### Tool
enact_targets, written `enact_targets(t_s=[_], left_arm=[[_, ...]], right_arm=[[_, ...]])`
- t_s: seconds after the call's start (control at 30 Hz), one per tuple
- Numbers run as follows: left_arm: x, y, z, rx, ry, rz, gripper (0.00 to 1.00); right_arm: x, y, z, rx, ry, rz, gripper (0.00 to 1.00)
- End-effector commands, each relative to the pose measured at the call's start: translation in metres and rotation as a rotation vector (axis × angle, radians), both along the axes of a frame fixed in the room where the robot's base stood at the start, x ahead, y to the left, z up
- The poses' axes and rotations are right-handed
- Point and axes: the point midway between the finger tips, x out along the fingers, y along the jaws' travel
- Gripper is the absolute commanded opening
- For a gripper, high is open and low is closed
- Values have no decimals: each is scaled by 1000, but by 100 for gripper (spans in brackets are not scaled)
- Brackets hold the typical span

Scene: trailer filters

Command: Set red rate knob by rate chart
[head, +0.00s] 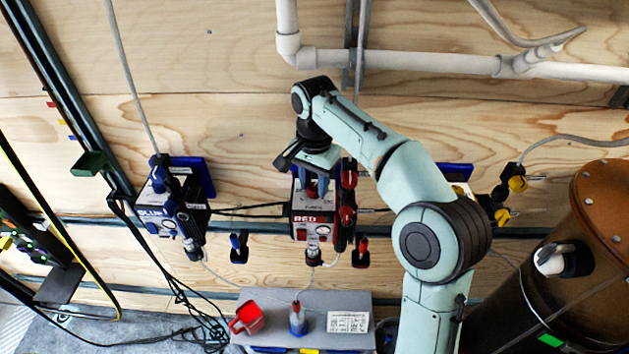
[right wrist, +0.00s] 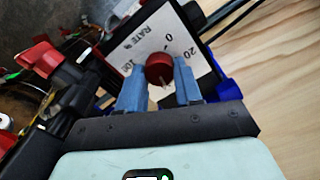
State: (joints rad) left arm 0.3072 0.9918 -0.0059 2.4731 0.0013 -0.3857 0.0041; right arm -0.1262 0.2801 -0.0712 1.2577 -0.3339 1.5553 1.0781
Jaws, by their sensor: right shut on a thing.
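The red rate knob (right wrist: 158,69) sits on a white dial plate (right wrist: 150,38) marked "RATE %", 0, 20 and a partly covered number starting with 10. The blue fingers of my right gripper (right wrist: 160,78) are shut around the knob, one on each side. A thin pale mark shows at the knob's lower side; its exact setting is unclear. In the head view my right gripper (head: 313,186) reaches down onto the unit labelled RED (head: 305,219) and hides most of the knob. A white printed card (head: 347,321), possibly the rate chart, is too small to read. My left gripper is not in view.
A BLUE unit (head: 152,212) stands left of the RED one. Red valve handles (head: 348,197) sit close on the right. A brown tank (head: 560,262) stands at right.

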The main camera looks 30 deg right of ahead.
Motion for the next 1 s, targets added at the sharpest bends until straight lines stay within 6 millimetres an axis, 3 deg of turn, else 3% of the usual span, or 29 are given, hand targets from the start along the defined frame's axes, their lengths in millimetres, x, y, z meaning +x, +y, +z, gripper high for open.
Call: enact_targets(t_s=[1.0], left_arm=[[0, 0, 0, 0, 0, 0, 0]], right_arm=[[0, 2, 0, 2, 1, -893, 4]])
